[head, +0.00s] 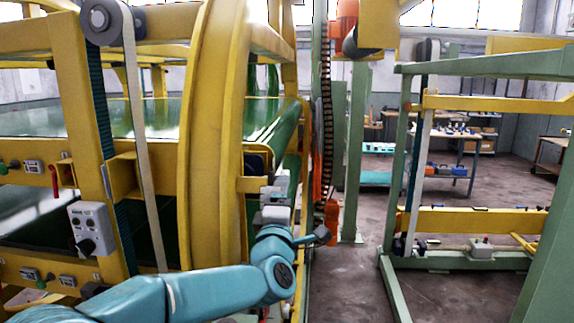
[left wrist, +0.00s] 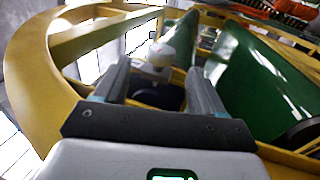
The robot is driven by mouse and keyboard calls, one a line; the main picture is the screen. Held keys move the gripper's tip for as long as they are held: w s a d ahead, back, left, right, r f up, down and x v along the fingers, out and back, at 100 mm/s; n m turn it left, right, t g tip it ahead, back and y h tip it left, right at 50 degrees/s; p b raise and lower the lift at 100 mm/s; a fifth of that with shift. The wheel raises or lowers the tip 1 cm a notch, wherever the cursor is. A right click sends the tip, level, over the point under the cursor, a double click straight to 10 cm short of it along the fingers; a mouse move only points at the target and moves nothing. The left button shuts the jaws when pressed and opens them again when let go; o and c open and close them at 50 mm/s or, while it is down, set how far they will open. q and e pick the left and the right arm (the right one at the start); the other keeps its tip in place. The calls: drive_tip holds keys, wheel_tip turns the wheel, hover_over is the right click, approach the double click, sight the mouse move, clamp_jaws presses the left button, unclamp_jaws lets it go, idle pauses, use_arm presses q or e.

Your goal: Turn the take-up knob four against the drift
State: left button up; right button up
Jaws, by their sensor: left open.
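A pale, rounded knob (left wrist: 162,52) shows in the left wrist view, just beyond and between the fingertips of my left gripper (left wrist: 160,66). The gripper's two grey fingers are apart, with one on each side of the knob in the picture; I cannot tell whether they touch it. No number on the knob can be read. In the head view my left arm comes in from the lower left, and my left gripper (head: 279,188) points up beside the yellow frame. The fingertips and knob are hard to make out there. My right gripper is not in view.
A large curved yellow frame (head: 208,130) stands close left of the gripper. A green belt (left wrist: 262,75) runs beside the fingers. A grey control box (head: 90,228) with a black dial is on the left. A green-legged stand (head: 395,290) is at right, with bare floor between.

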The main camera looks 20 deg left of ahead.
use_arm(q)
drive_tip(key=p+x, duration=0.4)
drive_tip(key=x, duration=0.5)
drive_tip(key=shift+w+a+f, duration=0.1)
drive_tip(key=shift+w+a, duration=0.05)
drive_tip(key=shift+w, duration=0.15)
drive_tip(key=shift+s, duration=0.3)
drive_tip(key=c, duration=1)
